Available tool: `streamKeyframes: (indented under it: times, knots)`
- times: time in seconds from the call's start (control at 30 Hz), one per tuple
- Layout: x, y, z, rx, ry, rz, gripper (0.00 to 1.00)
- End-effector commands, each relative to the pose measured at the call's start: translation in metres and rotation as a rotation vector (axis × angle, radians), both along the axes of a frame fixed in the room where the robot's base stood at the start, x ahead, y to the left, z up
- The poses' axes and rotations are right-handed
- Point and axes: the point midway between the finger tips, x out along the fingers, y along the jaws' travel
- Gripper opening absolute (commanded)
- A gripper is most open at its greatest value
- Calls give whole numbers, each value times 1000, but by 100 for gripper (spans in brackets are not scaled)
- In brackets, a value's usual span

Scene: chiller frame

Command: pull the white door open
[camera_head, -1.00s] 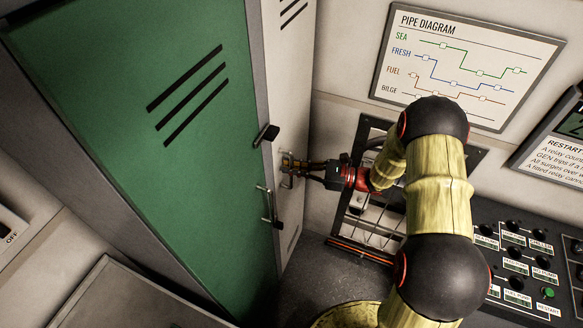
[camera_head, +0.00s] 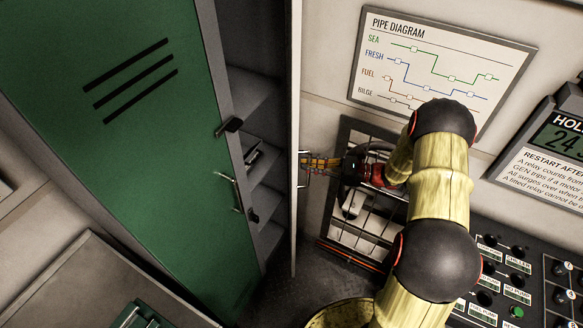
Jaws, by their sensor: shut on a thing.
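The white door (camera_head: 296,120) stands partly open and is seen nearly edge-on. Dark interior and shelves (camera_head: 262,170) of the locker show between it and the green door. My gripper (camera_head: 306,165) is shut on the handle (camera_head: 302,172) of the white door, on the door's right side. My yellow and black arm reaches to it from the lower right. The gripper's fingertips are small in the view, and the door's face is mostly hidden by the angle.
A barred frame (camera_head: 350,215) is on the wall behind my gripper. A control panel (camera_head: 510,280) stands at the lower right. A green object (camera_head: 140,316) sits at the bottom left.

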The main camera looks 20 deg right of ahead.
Motion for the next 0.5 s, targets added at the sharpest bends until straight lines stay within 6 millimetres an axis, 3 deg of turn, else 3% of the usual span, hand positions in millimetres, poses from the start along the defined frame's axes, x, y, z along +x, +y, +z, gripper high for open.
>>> streamKeyframes:
  times: [0.2, 0.5]
  knots:
    - [-1, -49, -1, 0, 0, -1, 0]
    - [4, -92, -2, 0, 2, 2, 0]
